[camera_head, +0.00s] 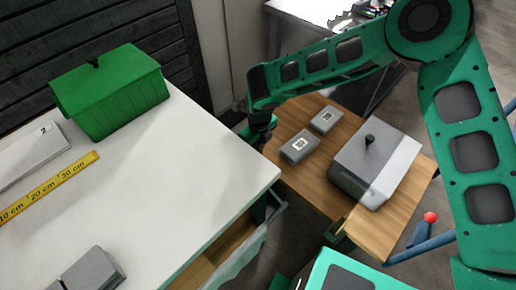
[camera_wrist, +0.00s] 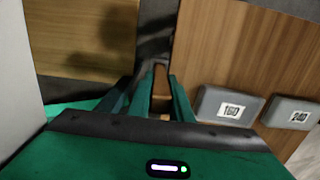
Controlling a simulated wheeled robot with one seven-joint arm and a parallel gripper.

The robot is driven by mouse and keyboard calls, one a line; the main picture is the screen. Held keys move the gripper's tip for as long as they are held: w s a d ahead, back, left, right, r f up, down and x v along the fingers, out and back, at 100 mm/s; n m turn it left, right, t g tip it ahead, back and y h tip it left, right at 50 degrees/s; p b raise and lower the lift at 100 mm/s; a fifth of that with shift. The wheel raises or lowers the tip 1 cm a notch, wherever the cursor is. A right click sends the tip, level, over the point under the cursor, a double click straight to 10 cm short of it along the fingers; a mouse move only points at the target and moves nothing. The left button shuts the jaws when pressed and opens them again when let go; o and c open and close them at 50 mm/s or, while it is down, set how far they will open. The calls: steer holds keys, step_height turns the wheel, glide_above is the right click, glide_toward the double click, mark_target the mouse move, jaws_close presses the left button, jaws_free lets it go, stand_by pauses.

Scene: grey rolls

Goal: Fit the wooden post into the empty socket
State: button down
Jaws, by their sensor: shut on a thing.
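My gripper (camera_head: 262,131) is at the right edge of the white table, beside the lower wooden surface, in the head view. In the wrist view, my gripper (camera_wrist: 156,84) is shut on a brown wooden post (camera_wrist: 160,82), which shows as a narrow strip between the green fingers. The post cannot be made out in the head view, and its far end is unclear. I cannot make out an empty socket in either view.
The white table (camera_head: 190,170) bears a green box (camera_head: 115,92), a yellow ruler (camera_head: 45,186) and grey blocks (camera_head: 92,270). The wooden surface (camera_head: 310,190) holds a block marked 160 (camera_head: 299,147), another marked 240 (camera_head: 327,119), and a knobbed grey box (camera_head: 375,165).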

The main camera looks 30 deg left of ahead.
steer(key=shift+f, duration=0.1)
steer(key=c, duration=1.6)
jaws_free()
steer(key=r, duration=1.3)
steer(key=shift+s+d+r, duration=0.15)
steer(key=shift+d, duration=0.2)
